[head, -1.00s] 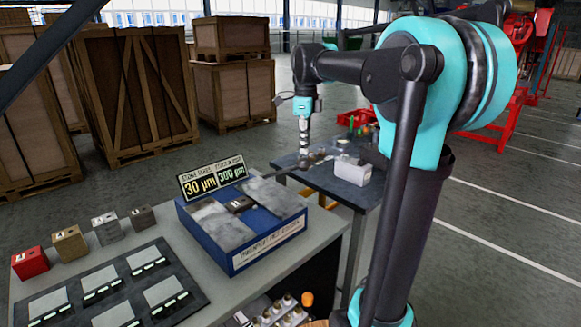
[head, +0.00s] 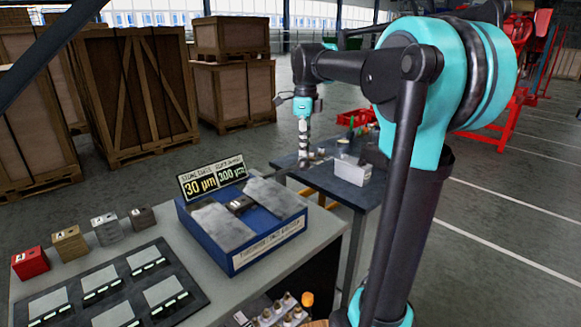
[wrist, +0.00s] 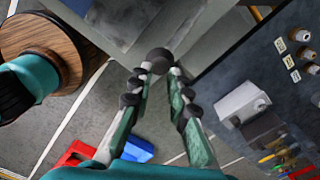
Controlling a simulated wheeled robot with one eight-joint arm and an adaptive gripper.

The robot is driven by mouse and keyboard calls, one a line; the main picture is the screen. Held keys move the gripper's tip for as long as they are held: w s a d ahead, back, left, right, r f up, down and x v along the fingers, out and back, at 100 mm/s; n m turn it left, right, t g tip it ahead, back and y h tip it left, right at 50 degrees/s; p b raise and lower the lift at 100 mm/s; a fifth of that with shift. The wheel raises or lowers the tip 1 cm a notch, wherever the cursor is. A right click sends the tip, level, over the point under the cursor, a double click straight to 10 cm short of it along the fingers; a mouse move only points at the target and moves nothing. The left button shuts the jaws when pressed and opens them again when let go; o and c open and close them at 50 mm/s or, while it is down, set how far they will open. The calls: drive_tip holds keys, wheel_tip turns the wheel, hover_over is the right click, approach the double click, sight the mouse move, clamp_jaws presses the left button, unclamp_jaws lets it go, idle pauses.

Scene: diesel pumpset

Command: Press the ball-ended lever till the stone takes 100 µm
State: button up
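A blue box (head: 227,263) with grey slabs (head: 222,226) inside stands on the near bench. The display (head: 212,178) behind it reads 30 µm on the left and 300 with a small unit on the right. The lever (head: 284,171) sticks out at the box's right, toward my gripper (head: 303,160). In the wrist view its dark ball end (wrist: 160,59) sits at the tips of my gripper (wrist: 160,70), between the two fingers. The fingers are apart at the tips; I cannot tell whether they grip the ball or only touch it.
Colored blocks (head: 70,243) and a dark tray with several light panels (head: 105,290) lie on the near bench (head: 180,245). A dark blue table (head: 345,190) with a pale box (head: 352,171) stands to the right. Wooden crates (head: 135,90) stand behind; floor at right is open.

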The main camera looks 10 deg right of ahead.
drive_tip(key=shift+f, duration=0.1)
drive_tip(key=shift+f, duration=1.7)
wheel_tip(320, 180, down, 6)
drive_tip(key=s+d, duration=0.1)
drive_tip(key=s, duration=0.1)
drive_tip(key=shift+d, duration=0.35)
drive_tip(key=shift+s+r, duration=0.1)
drive_tip(key=r, duration=0.4)
drive_tip(key=w+a+r, duration=0.1)
drive_tip(key=r, duration=0.3)
drive_tip(key=w+r, duration=0.1)
drive_tip(key=r, duration=0.3)
drive_tip(key=shift+w+a+r, duration=0.15)
drive_tip(key=shift+a+r, duration=0.1)
drive_tip(key=shift+a, duration=0.1)
